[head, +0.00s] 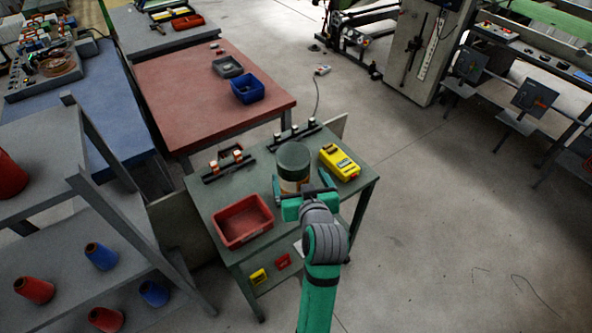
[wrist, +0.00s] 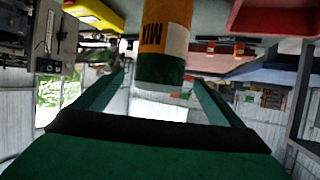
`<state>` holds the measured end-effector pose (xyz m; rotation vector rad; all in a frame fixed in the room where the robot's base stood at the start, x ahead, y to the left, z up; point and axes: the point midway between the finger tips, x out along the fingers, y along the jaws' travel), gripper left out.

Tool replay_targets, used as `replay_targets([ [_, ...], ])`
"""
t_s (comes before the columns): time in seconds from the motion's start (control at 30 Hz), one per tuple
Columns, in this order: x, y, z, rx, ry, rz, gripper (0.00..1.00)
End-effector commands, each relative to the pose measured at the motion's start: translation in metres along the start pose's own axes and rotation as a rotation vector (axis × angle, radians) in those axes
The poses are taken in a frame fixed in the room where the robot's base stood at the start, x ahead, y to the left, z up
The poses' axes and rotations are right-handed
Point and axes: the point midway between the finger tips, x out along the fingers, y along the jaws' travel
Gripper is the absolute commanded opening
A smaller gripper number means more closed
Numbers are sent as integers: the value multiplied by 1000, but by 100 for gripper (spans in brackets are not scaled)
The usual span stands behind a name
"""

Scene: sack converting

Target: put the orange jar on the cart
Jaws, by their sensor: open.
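The orange jar (head: 292,184) has a dark green lid and a pale label, and it stands upright on a grey-green table (head: 222,194) with a lower shelf. In the wrist view, which appears upside down, the jar (wrist: 165,35) lies between and ahead of the fingers. My gripper (head: 301,182) is open at the near side of the jar, with a finger to each side. It also shows in the wrist view (wrist: 160,82). The gripper partly hides the jar in the head view. I cannot tell which piece of furniture is the cart.
A red bin (head: 243,221) stands left of the jar, and a yellow device (head: 340,163) stands right of it. A red-topped table (head: 190,100) holds a blue bin (head: 247,89).

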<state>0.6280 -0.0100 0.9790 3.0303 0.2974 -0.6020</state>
Motion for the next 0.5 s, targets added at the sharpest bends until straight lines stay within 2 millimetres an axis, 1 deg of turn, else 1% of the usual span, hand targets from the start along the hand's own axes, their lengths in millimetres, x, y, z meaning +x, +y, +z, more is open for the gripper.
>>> replay_targets([
  [0.03, -8, 0, 0, 0, 0, 1, 90],
  [0.1, -17, 0, 0, 0, 0, 0, 90],
  [0.2, -26, -1, 0, 0, 1, -1, 90],
  [0.4, -32, -1, 2, 1, -1, -1, 90],
  [0.5, -32, -3, 12, 12, -1, 5, 90],
])
